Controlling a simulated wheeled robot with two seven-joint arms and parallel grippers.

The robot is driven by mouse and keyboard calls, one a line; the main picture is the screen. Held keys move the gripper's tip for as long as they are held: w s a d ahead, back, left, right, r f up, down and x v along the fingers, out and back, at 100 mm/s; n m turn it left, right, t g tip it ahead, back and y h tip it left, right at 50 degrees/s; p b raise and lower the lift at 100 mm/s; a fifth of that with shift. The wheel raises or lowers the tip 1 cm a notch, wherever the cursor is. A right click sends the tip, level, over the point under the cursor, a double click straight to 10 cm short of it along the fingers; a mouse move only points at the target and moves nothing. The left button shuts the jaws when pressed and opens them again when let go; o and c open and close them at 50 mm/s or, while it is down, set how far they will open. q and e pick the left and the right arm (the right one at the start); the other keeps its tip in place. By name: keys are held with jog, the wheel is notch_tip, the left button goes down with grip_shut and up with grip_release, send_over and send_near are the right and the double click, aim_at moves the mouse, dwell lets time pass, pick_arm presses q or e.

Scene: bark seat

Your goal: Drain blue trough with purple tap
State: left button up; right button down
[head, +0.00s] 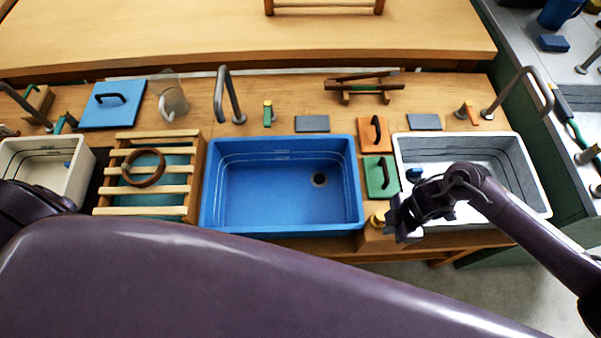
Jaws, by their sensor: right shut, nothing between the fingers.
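The blue trough (283,214) is set in the wooden counter at the middle, with a dark round drain (319,180) open to view at the right of its floor. I cannot tell whether water stands in it. A grey curved spout (228,95) rises behind it, beside a small green handle with a yellow top (268,113). I make out no purple tap; my large purple arm hides the area below the trough. My right gripper (396,222) is shut and empty, right of the trough, near a yellow knob (378,219). My left gripper is out of view.
A grey-white basin (540,190) lies behind my right arm. Orange (372,136) and green (376,182) handled blocks stand between the basins. A slatted rack (120,190) holding a brown ring (143,167) and a cream basin (75,190) are at left.

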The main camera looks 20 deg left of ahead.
jog(key=shift+w+d, duration=0.7)
jog(key=shift+w, duration=0.3)
notch_tip(320, 180, up, 6)
jog(key=s+p, duration=0.2)
jog(key=p, duration=0.4)
jog(key=shift+w, duration=0.1)
